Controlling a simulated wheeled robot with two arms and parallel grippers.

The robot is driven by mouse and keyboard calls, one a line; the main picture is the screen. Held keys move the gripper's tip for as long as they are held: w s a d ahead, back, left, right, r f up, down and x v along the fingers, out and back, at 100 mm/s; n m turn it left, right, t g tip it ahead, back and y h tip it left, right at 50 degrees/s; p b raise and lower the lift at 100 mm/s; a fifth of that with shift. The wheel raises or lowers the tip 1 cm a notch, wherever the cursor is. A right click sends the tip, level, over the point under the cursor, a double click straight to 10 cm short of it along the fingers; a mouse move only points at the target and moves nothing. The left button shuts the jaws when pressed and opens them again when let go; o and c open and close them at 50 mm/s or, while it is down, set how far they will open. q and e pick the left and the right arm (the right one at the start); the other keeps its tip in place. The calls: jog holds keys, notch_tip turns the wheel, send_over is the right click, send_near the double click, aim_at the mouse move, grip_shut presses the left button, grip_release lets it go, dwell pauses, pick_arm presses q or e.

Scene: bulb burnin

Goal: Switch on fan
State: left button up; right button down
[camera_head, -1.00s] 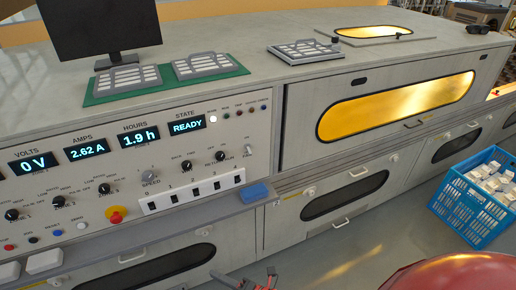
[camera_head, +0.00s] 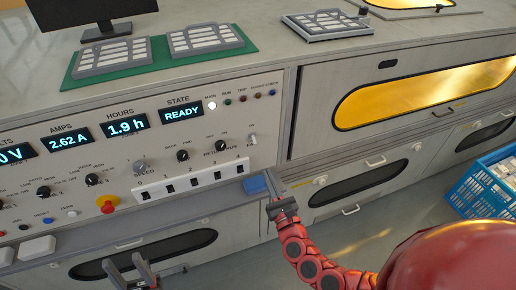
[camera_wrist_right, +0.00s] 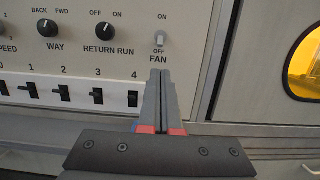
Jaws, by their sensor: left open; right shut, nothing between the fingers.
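The fan switch (camera_wrist_right: 160,40) is a small light toggle on the control panel, with ON printed above it and OFF and FAN below. I cannot tell for sure which way its lever leans. In the head view the switch (camera_head: 252,139) is at the panel's right end. My right gripper (camera_wrist_right: 160,75) is shut and empty; its fingertips appear just below the FAN label in the wrist view, with their distance from the panel unclear. In the head view the right gripper (camera_head: 270,176) is by the blue block. My left gripper (camera_head: 127,268) is open and empty, low in front of the cabinet.
A row of numbered black switches (camera_head: 194,181) and several knobs (camera_wrist_right: 103,30) lie left of the fan switch. A red emergency button (camera_head: 107,203) sits lower left. A blue block (camera_head: 255,186) is on the ledge. A blue crate (camera_head: 480,197) stands on the floor at right.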

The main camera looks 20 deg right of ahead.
aim_at(254, 140)
jog(key=w+r+p, duration=0.1)
jog(key=w, duration=0.9)
jog(key=shift+a+r, duration=0.15)
jog(key=shift+r, duration=0.25)
